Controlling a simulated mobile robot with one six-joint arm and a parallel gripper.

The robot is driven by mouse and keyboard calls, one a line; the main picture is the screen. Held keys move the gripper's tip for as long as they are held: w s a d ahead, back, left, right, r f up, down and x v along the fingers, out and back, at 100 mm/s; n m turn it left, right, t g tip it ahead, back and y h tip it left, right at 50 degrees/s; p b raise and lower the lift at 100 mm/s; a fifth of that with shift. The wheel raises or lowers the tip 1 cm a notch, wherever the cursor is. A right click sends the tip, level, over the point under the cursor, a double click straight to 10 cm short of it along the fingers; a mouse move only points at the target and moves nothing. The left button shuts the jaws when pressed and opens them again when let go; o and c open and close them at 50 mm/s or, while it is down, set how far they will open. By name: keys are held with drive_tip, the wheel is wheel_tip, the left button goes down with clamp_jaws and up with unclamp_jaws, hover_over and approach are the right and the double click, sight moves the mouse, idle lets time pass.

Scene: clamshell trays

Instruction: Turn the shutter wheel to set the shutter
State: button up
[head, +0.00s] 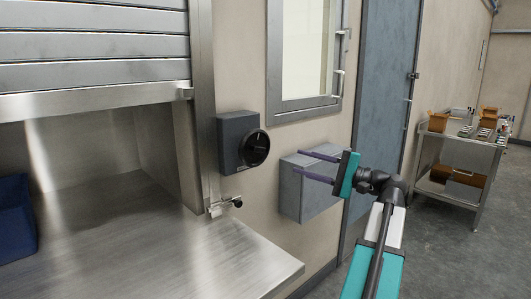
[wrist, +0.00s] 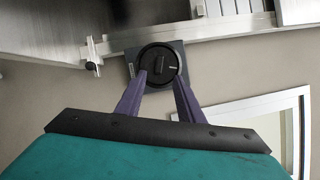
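The shutter wheel (head: 254,148) is a round black knob with a raised grip and a white mark, on a dark grey box (head: 229,129) on the wall beside the shutter frame. It also shows in the wrist view (wrist: 159,62), ahead of the fingers. My gripper (head: 318,165) is open, its two purple fingers apart and pointing toward the wall, right of and apart from the wheel in the head view. In the wrist view my gripper (wrist: 161,84) has its fingertips overlapping the wheel's lower edge; contact does not show. The slatted metal shutter (head: 95,48) is partly raised above the counter.
A steel counter (head: 170,250) with a blue bin (head: 14,220) lies at left. A metal latch (head: 226,205) sits below the wheel box. A grey wall box (head: 305,200) is under my gripper. A window (head: 308,50), a blue door (head: 385,90) and a cart (head: 455,150) stand right.

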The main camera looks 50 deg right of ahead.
sight(258, 150)
drive_tip(key=shift+p+x, duration=0.3)
drive_tip(key=shift+x, duration=6.45)
drive_tip(key=shift+d, duration=0.1)
clamp_jaws()
